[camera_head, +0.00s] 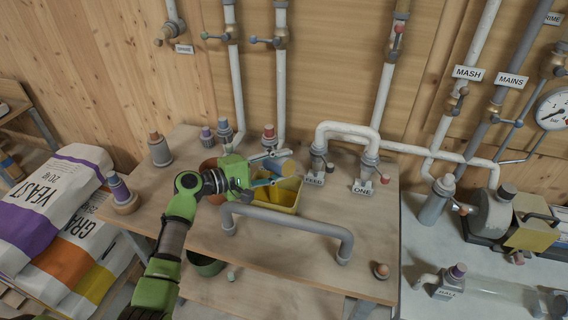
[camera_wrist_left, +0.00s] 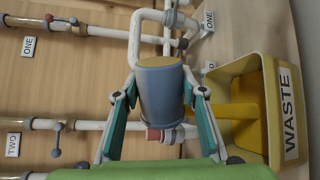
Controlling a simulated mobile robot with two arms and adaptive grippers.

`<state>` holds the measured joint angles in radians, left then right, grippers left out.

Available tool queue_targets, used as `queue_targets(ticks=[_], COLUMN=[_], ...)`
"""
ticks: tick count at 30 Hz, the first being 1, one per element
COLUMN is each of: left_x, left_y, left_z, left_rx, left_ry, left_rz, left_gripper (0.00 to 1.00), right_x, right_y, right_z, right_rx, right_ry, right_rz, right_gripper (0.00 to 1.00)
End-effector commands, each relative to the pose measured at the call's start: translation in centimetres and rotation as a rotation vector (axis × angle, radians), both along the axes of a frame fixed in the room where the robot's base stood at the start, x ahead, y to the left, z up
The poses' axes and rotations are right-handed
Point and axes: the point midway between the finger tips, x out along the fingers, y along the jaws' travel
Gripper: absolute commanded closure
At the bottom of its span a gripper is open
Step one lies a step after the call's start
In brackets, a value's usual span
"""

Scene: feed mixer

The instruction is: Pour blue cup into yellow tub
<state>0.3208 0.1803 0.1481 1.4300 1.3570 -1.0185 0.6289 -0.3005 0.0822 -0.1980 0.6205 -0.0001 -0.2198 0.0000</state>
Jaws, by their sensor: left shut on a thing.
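The blue cup (camera_wrist_left: 162,98) is between the fingers of my left gripper (camera_wrist_left: 160,108), which is shut on it. One end of the cup shows a dull yellow face; I cannot tell whether that is its contents. Against the pipes and labels, the cup looks tipped onto its side. In the head view the cup (camera_head: 284,168) is just above the yellow tub (camera_head: 284,208), beside my left gripper (camera_head: 268,169). The tub, labelled WASTE, also shows in the left wrist view (camera_wrist_left: 271,105). Its inside is partly visible. My right gripper is not in view.
A grey pipe rail (camera_head: 290,222) stands in front of the tub. White pipes (camera_head: 347,130) with valves rise behind and right of it. Several capped bottles stand on the wooden table (camera_head: 190,225), and a brown pot (camera_head: 210,168) is behind my gripper.

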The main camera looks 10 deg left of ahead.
Motion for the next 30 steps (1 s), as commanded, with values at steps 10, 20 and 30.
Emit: queue_targets(ticks=[10, 20, 30], left_x=[0.5, -0.6, -0.8], left_y=[0.8, -0.7, -1.2], left_z=[0.7, 0.7, 0.9], left_rx=[-0.172, 0.250, 0.429], left_ry=[0.113, -0.163, -0.281], left_rz=[0.000, -0.003, 0.001], left_gripper=[0.85, 0.85, 0.85], right_x=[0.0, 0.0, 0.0], right_y=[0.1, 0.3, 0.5], right_z=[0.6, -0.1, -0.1], right_rx=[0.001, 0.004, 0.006], right_ry=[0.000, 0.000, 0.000], right_rz=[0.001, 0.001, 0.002], right_gripper=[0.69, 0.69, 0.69])
